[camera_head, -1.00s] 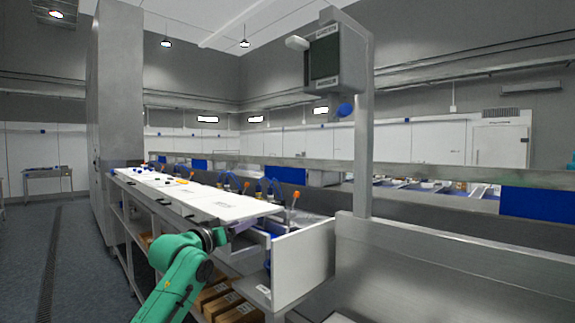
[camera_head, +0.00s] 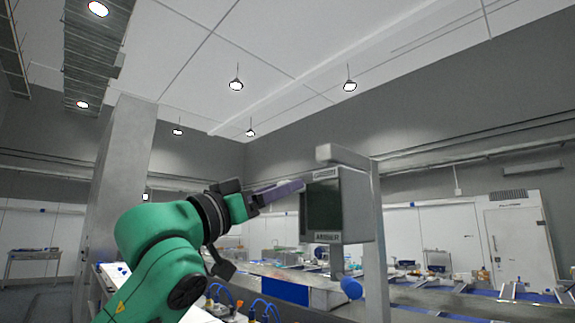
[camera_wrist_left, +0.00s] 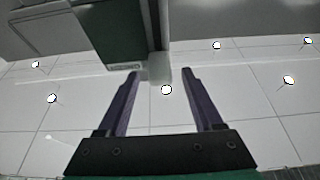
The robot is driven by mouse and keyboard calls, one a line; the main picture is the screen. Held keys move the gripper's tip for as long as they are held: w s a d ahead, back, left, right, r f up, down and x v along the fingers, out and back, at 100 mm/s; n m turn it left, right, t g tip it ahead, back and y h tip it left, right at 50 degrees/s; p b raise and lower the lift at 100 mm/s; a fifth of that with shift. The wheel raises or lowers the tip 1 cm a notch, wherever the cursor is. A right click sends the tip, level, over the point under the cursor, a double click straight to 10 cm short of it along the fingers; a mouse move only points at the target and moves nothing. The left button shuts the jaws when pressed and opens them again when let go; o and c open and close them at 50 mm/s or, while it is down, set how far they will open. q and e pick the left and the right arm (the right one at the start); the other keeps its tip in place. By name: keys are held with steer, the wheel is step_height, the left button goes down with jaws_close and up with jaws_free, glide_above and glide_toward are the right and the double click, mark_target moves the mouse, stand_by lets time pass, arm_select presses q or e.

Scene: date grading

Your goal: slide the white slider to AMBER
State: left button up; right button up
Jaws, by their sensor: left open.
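The grey control box (camera_head: 357,205) hangs from a metal post, with a dark green panel facing left. Its lower label AMBER (camera_head: 327,237) is readable; its upper label (camera_head: 325,174) is too small to read surely. My left gripper (camera_head: 298,187) is raised to the box's left side, near the upper label, and covers the slider in the head view. In the left wrist view my open left gripper (camera_wrist_left: 160,73) points at the white slider (camera_wrist_left: 156,64), a pale block beside the box (camera_wrist_left: 108,32). It appears between the fingertips; contact cannot be told. My right gripper is out of view.
The metal post (camera_head: 376,270) stands right of the box, with a blue round knob (camera_head: 351,288) below the box. A grey column (camera_head: 122,150) rises at the left. Benches with small items lie below and behind. Space above the arm is free.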

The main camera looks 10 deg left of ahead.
arm_select(q)
steer(key=x, duration=0.3)
steer(key=shift+w+p, duration=0.1)
steer(key=shift+p, duration=0.3)
steer(key=shift+s+a, duration=0.15)
steer(key=shift+s, duration=0.15)
jaws_close()
steer(key=shift+f, duration=0.1)
stand_by(0.6)
